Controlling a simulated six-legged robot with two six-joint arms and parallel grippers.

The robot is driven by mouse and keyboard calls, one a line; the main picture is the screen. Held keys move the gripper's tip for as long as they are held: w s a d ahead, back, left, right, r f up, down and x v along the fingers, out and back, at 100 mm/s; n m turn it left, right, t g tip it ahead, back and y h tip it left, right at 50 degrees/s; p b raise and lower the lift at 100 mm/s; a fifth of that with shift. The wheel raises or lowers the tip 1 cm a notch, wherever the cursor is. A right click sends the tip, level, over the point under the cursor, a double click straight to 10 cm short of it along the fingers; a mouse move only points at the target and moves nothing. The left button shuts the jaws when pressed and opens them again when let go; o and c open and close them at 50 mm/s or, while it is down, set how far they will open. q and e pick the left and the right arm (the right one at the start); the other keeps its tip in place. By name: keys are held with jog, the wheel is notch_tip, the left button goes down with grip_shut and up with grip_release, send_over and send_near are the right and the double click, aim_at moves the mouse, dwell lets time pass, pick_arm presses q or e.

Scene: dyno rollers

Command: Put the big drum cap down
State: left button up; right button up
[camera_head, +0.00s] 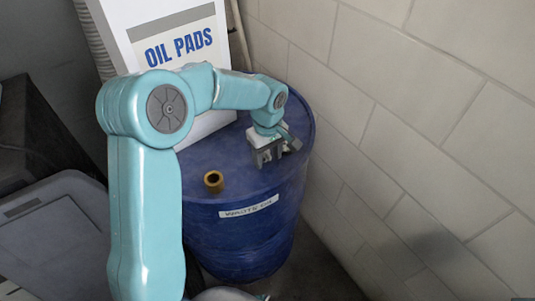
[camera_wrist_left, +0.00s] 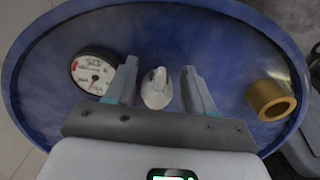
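My left gripper (camera_head: 268,156) is low over the top of the blue drum (camera_head: 235,230), towards its right side. In the left wrist view the gripper (camera_wrist_left: 162,80) has its two fingers apart. A pale cap with a raised ridge (camera_wrist_left: 157,90), which looks like the big drum cap, shows between the fingers, with a narrow gap on each side. I cannot tell whether it rests on the drum top or how it is seated. In the head view the gripper hides it. My right gripper is not in view.
A brass ring (camera_head: 213,181) stands on the drum top near its front left; it also shows in the wrist view (camera_wrist_left: 270,100). A round dial gauge (camera_wrist_left: 93,72) is beside the left finger. A white OIL PADS box (camera_head: 180,45) stands behind; a brick wall (camera_head: 430,130) is right.

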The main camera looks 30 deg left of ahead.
aim_at(267, 154)
pick_arm(q)
notch_tip(267, 154, up, 13)
jog(key=shift+f+p, duration=0.15)
jog(key=shift+p, duration=0.3)
jog(key=shift+s, duration=0.1)
dwell(0.6)
